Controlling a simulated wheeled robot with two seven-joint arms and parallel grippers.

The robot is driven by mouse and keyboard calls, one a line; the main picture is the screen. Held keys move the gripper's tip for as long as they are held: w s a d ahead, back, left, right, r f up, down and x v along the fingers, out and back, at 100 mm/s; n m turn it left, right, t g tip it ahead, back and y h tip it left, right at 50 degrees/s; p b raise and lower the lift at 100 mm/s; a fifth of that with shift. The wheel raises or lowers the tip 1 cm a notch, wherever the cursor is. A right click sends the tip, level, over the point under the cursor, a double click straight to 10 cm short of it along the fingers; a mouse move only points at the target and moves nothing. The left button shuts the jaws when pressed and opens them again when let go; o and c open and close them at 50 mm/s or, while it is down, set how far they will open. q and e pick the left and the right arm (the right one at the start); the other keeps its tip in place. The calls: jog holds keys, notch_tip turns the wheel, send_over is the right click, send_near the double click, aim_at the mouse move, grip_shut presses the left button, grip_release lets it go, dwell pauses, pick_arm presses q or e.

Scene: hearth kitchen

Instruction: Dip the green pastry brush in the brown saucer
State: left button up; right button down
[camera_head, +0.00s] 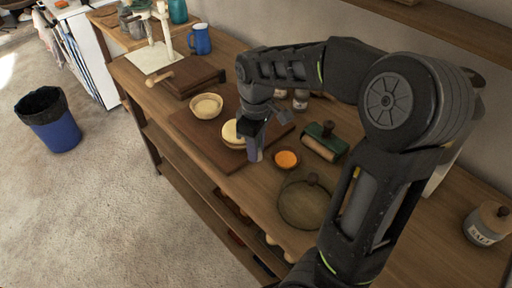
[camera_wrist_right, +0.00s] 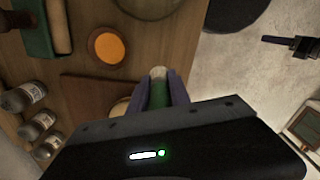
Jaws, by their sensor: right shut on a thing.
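My right gripper (camera_head: 254,146) is shut on the green pastry brush (camera_wrist_right: 158,92). In the right wrist view the green part sits between the fingers and the pale tip shows just beyond them. In the head view the brush is mostly hidden by the gripper. The brown saucer (camera_head: 287,168) holds something orange and stands on the counter, a little right of the gripper. It also shows in the right wrist view (camera_wrist_right: 91,40), up and left of the brush and apart from it. My left gripper is not in view.
A dark board (camera_head: 190,129) holds a pale bowl (camera_head: 206,106) and a round pale item (camera_head: 231,134) beside the gripper. A green block with a pale roll (camera_head: 322,142) stands behind the saucer. A round glass lid (camera_head: 307,207) lies in front. Small jars stand behind.

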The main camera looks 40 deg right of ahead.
jog(key=d+f+h+p, duration=0.1)
jog(key=d+h+p, duration=0.2)
jog(key=d, duration=0.7)
jog(key=shift+s+d+f+h, duration=0.2)
jog(key=shift+f+h, duration=0.1)
jog(key=shift+h, duration=0.2)
jog(key=shift+f, duration=0.1)
jog(key=shift+f+b, duration=1.95)
jog(key=shift+f, duration=0.95)
jog(key=shift+f+b, duration=0.65)
